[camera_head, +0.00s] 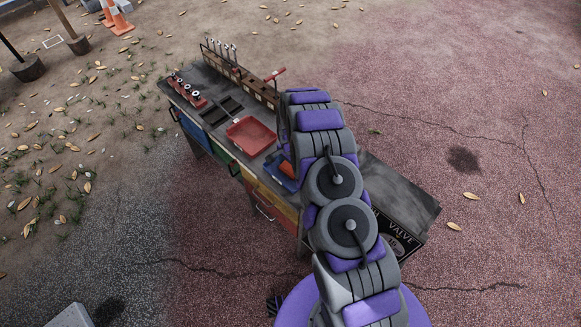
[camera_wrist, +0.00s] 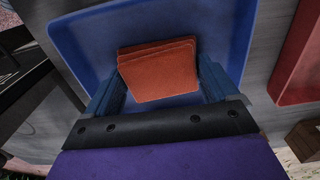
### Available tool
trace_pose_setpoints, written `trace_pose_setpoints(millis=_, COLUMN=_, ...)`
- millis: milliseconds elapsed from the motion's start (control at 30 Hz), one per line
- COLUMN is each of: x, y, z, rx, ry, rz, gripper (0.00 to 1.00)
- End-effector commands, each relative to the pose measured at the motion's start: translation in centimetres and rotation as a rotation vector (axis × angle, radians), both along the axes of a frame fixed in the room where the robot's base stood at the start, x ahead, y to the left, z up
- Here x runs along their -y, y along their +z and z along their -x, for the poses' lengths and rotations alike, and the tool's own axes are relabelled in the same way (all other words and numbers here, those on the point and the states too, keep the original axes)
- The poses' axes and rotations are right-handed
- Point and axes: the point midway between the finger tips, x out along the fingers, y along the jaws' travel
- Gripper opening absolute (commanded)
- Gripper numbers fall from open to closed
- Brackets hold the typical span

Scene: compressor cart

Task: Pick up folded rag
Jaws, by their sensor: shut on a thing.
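The folded rag (camera_wrist: 158,72) is a small orange-red layered square in the wrist view. It is between the fingers of my gripper (camera_wrist: 155,88), which is shut on it. Behind it is a blue tray (camera_wrist: 80,40); I cannot tell whether the rag still touches the tray floor. My arm hides the gripper there.
The cart's worktop (camera_head: 400,195) also holds a red tray (camera_head: 250,135) left of the blue one. A tool rack (camera_head: 240,77) stands along its back edge, and red parts (camera_head: 192,97) sit at its far left. The near right end of the top is bare.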

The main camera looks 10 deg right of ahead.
Motion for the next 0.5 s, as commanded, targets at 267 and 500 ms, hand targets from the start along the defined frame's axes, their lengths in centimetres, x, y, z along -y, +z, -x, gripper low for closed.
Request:
trace_pose_setpoints(millis=267, x=0.0, y=1.9, z=0.0, rx=0.002, ry=0.0, rz=-0.001, gripper=0.57)
trace_pose_setpoints(millis=500, x=0.0, y=6.2, z=0.0, rx=0.001, ry=0.001, rz=-0.001, gripper=0.57)
